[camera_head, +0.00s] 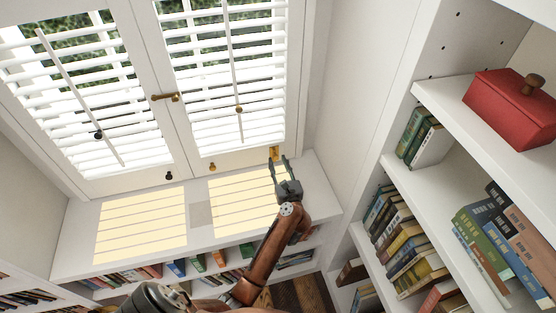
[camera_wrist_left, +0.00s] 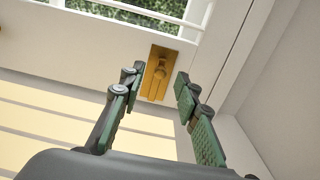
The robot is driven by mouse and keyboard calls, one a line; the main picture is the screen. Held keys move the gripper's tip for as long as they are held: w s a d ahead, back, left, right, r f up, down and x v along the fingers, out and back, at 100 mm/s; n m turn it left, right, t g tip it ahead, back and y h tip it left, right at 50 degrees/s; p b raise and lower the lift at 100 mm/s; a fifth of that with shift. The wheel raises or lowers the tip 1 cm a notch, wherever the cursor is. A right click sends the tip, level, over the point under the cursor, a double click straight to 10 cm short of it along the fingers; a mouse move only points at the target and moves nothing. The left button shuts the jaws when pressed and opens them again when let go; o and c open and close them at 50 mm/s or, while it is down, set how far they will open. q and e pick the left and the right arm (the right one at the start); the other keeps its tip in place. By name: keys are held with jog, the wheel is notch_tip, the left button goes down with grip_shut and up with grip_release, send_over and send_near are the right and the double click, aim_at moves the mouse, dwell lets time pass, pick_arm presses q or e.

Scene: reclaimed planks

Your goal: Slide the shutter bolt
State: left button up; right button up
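The shutter bolt is a brass plate with a round knob (camera_head: 274,153), low at the right edge of the right shutter panel. In the left wrist view the brass plate and knob (camera_wrist_left: 158,70) sit upright on the white frame, ahead of the fingers. My left gripper (camera_head: 278,161) is open, just in front of and below the plate. Its two green-padded fingers (camera_wrist_left: 159,86) stand either side of the plate in the wrist view, with nothing between them; contact with the knob cannot be seen. My right gripper is not in view.
Brass latch (camera_head: 166,97) joins the two shutter panels. Small knobs (camera_head: 212,166) sit on the lower rails. White sill (camera_head: 200,215) lies below, clear and sunlit, with books beneath. Bookshelves with a red box (camera_head: 510,105) stand at right.

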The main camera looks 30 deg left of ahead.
aim_at(276, 155)
pick_arm(q)
jog(key=shift+x, duration=1.2)
jog(key=shift+c, duration=0.5)
grip_shut()
jog(key=shift+f, duration=0.1)
